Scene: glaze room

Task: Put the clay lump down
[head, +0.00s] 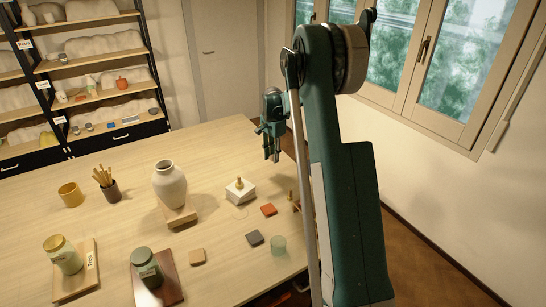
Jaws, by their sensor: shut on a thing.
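My gripper (271,152) is in the air above the far right part of the table, pointing down, well clear of the tabletop. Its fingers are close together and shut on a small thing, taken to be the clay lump. The fingers hide the lump, so its shape and colour cannot be made out. The wooden table (120,222) is below and to the left of the gripper.
A pale vase (169,185) and lidded jars (63,256) are left. Bare tabletop lies between them.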

